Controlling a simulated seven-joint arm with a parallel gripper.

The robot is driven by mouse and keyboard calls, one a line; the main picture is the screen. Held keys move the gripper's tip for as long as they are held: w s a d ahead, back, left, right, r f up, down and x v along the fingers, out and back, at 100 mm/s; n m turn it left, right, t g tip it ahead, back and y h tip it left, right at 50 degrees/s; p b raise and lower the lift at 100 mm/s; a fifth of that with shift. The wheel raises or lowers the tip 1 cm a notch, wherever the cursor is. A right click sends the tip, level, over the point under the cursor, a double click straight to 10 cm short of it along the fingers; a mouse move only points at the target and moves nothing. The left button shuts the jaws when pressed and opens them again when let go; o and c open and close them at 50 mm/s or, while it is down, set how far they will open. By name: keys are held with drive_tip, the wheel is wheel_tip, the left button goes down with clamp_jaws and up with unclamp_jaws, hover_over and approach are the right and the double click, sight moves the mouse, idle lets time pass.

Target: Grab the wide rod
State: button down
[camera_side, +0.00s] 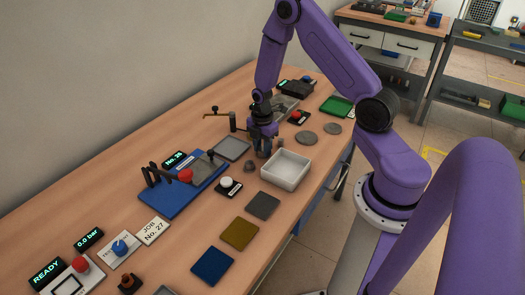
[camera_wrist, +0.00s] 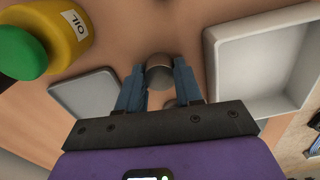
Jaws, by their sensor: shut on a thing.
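My gripper (camera_side: 263,150) is pointed down over the wooden table, between a grey flat tray and a white box. In the wrist view my gripper (camera_wrist: 160,88) has its two blue fingers on either side of a short grey-brown cylinder, the wide rod (camera_wrist: 159,72), and is shut on it. The rod's round end faces the wrist camera. In the side view the fingers hide the rod, and I cannot tell whether it touches the table.
The white open box (camera_side: 286,169) stands close on the right; it also shows in the wrist view (camera_wrist: 222,75). The grey flat tray (camera_side: 232,149) lies to the left. A yellow oil container (camera_wrist: 62,32) is near in the wrist view. A small dark grey piece (camera_side: 249,165) lies by the fingers. A blue fixture (camera_side: 160,200) is farther left.

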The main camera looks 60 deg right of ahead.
drive_tip(key=shift+r, duration=0.15)
drive_tip(key=shift+w+r, duration=0.1)
drive_tip(key=shift+r, duration=0.45)
drive_tip(key=s+a+r, duration=0.4)
drive_tip(key=s+r, duration=0.7)
drive_tip(key=s, duration=0.2)
drive_tip(key=shift+s+r, duration=0.15)
drive_tip(key=shift+r, duration=0.15)
